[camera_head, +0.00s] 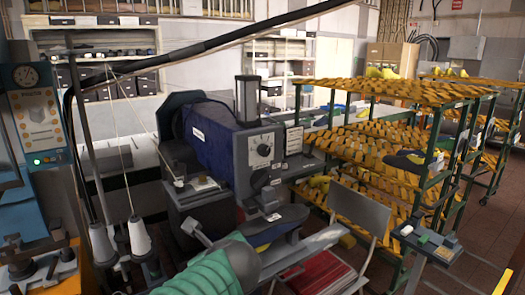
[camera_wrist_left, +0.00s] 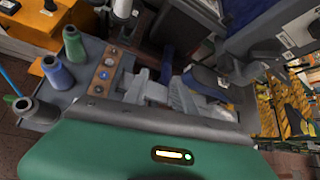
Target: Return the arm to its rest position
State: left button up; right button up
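A green ribbed sleeve with a dark grey rounded end shows at the bottom centre of the head view; it looks like part of my arm, in front of the blue and grey machine (camera_head: 225,150). No gripper fingers can be made out there. In the left wrist view, a green housing with a small lit strip fills the bottom. Pale grey parts (camera_wrist_left: 183,98) stand just beyond it; I cannot tell whether they are my left gripper's fingers or machine parts. Nothing is clearly seen held. My right gripper is in neither view.
Green racks (camera_head: 435,190) with orange slatted shelves stand at the right. A chair with a grey back (camera_head: 358,210) and a red seat (camera_head: 322,272) stands before them. Thread cones (camera_head: 139,236) stand at the left. The wrist view shows a green spool (camera_wrist_left: 73,43) and a blue spool (camera_wrist_left: 57,72).

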pick_arm(q)
jog(key=s+a+f+n+g, duration=0.2)
jog(key=s+f+n, duration=0.2)
jog(key=f+n, duration=0.1)
jog(key=s+a+f+n+g+h, duration=0.1)
jog(key=s+f+n, duration=0.3)
jog(key=f, duration=0.4)
jog(key=s+a+f+n+g+h, duration=0.1)
jog(key=s+a+f+n+g, duration=0.1)
jog(key=s+f+n, duration=0.2)
jog(key=shift+s+a+f+n+g, duration=0.1)
jog(key=shift+a+f+n+g, duration=0.05)
jog(key=shift+f+n, duration=0.4)
jog(key=shift+s+a+f+n+g, duration=0.15)
jog(key=shift+f+n, duration=0.2)
jog(key=shift+f, duration=0.4)
jog(key=s+a+f+n+g+h, duration=0.1)
jog(key=s+a+f+n+h, duration=0.1)
jog(key=s+f+n, duration=0.6)
jog(key=s+n, duration=0.2)
jog(key=n, duration=0.2)
jog(key=shift+n+g, duration=0.4)
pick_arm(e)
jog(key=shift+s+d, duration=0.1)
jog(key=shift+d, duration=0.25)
